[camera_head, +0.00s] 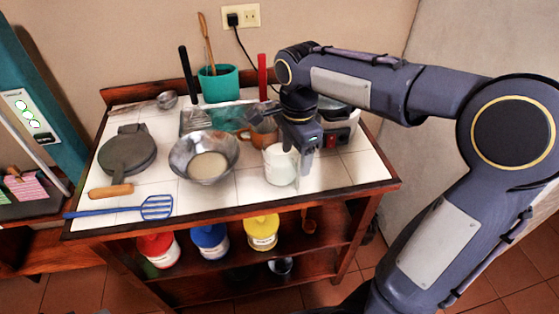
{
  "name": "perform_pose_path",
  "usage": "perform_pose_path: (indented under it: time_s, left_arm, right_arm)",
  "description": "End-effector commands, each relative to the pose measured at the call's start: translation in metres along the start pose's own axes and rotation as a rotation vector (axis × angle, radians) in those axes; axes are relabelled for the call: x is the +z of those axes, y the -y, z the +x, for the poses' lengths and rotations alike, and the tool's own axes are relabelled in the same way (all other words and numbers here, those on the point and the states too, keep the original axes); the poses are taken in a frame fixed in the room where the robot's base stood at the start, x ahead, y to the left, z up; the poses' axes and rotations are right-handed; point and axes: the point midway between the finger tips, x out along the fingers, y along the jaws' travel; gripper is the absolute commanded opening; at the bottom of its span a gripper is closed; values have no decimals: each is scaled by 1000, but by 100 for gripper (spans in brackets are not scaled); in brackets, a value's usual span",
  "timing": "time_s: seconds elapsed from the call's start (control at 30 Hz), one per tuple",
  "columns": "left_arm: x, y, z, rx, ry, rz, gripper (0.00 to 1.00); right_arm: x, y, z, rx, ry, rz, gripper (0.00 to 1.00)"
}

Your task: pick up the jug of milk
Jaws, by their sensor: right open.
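The jug of milk (281,168) is a small clear vessel filled with white. It stands upright on the white tiled counter (330,178), right of the metal bowl. My right gripper (300,165) points down at the jug's right side, with its fingers at about the height of the jug's upper part. It is open. I cannot tell whether a finger touches the jug. The gripper and arm hide part of what stands behind. My left gripper is not in view.
A metal bowl (187,146) with pale contents stands left of the jug. An orange-brown cup (262,133) stands close behind it. A blue slotted spatula (155,207) and a dark round press (127,152) lie at the left. A teal utensil pot (218,84) stands at the back. The front right counter is clear.

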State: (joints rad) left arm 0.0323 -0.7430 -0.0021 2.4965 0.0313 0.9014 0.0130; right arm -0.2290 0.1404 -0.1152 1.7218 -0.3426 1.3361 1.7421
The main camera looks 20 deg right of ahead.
Motion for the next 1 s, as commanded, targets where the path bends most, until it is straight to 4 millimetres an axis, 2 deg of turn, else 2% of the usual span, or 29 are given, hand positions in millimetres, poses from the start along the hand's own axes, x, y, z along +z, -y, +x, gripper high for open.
perform_pose_path:
  time_s: [0.33,0.63,1.0]
  left_arm:
    - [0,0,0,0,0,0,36]
    - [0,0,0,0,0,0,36]
    - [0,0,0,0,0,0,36]
  right_arm:
    - [0,0,48,3,1,-2,64]
    - [0,0,54,0,2,-2,64]
    - [0,0,54,0,2,-2,16]
